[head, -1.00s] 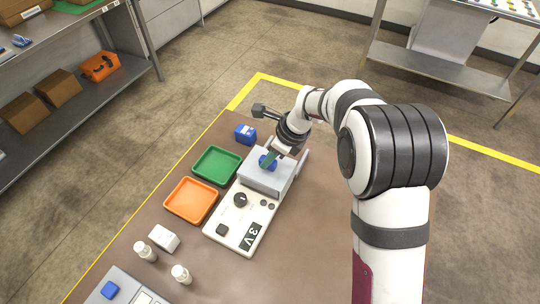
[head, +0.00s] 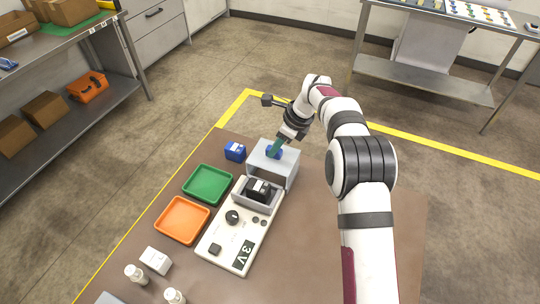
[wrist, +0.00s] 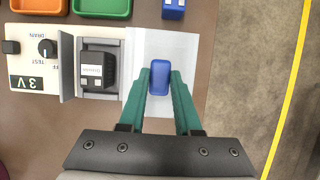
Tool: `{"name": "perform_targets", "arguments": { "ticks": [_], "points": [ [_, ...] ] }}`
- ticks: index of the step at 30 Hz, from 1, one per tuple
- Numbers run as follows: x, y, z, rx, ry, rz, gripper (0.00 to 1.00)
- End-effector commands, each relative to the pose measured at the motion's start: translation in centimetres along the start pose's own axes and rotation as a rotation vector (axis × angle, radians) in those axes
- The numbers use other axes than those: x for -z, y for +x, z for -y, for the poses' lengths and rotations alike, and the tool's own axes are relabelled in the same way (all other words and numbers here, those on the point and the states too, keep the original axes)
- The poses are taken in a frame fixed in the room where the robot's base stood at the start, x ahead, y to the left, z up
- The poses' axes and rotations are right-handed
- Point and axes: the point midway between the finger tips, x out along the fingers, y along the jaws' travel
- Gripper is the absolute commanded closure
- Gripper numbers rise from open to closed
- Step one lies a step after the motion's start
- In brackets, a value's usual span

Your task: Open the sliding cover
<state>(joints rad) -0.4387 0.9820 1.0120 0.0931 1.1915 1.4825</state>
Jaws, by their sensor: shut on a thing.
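The sliding cover (head: 285,174) is a light grey box-like shell at the far end of the white device (head: 222,245) marked 3 V. In the wrist view the cover (wrist: 190,55) is a pale plate to the right of the bay. My gripper (wrist: 160,82) is shut on the blue handle (wrist: 160,70) on top of the cover, one green finger on each side. The cover stands off the bay, which is exposed and holds a black block (head: 258,188) with a pale label. The block also shows in the wrist view (wrist: 97,68).
A green tray (head: 207,184), an orange tray (head: 182,220) and a blue box (head: 235,151) stand left of the device. A white box (head: 155,260) and white bottles (head: 136,275) are nearer. The table right of the device is clear.

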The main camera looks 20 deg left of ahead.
Motion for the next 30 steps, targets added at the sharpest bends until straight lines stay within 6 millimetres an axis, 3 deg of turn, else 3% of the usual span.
{"name": "perform_targets", "arguments": {
  "ticks": [4,5,9,20,23,30],
  "points": [
    [0.0,0.0,-0.1,0.0,0.0,0.0,1.0],
    [0.0,0.0,-0.1,0.0,0.0,0.0,0.64],
    [0.0,0.0,-0.1,-0.001,0.0,0.0,0.39],
    [0.0,-0.5,-0.1,0.0,0.0,0.001,0.38],
    [-0.1,-2.3,0.0,0.002,-0.001,0.002,0.38],
    [0.0,-10.0,0.0,0.005,0.0,0.002,0.38]
  ]
}}
